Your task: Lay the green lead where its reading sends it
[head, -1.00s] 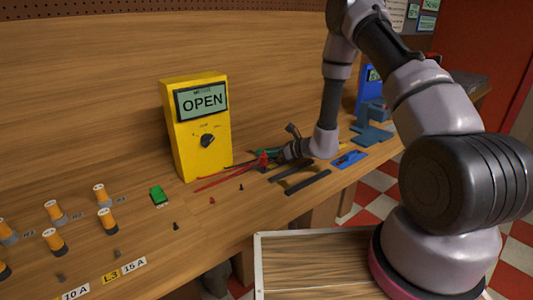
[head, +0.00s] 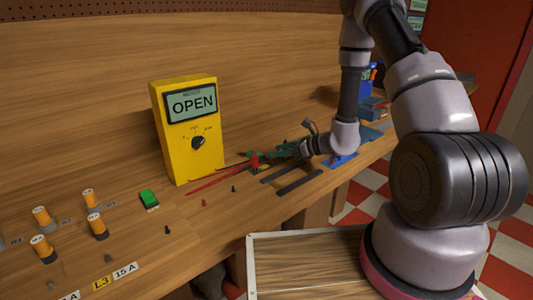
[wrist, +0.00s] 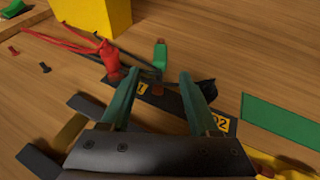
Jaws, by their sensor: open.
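The yellow meter (head: 188,145) stands upright on the bench, and its screen reads OPEN. My gripper (wrist: 160,82) is open, its two teal fingers apart over a dark strip with yellow number tags. A small green piece (wrist: 160,54), perhaps part of the green lead, shows just beyond the fingertips, apart from them; I cannot make out a whole green lead. A red clip (wrist: 109,60) with red wires lies left of the fingers, and the red wires (head: 215,181) also show in the head view. In the head view, my gripper (head: 280,156) is low over the bench, its tips partly hidden.
A green block (head: 149,199) sits before the meter. Dark strips (head: 299,182) and a blue piece (head: 341,160) lie near the front edge. A flat green strip (wrist: 284,126) lies right of the gripper.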

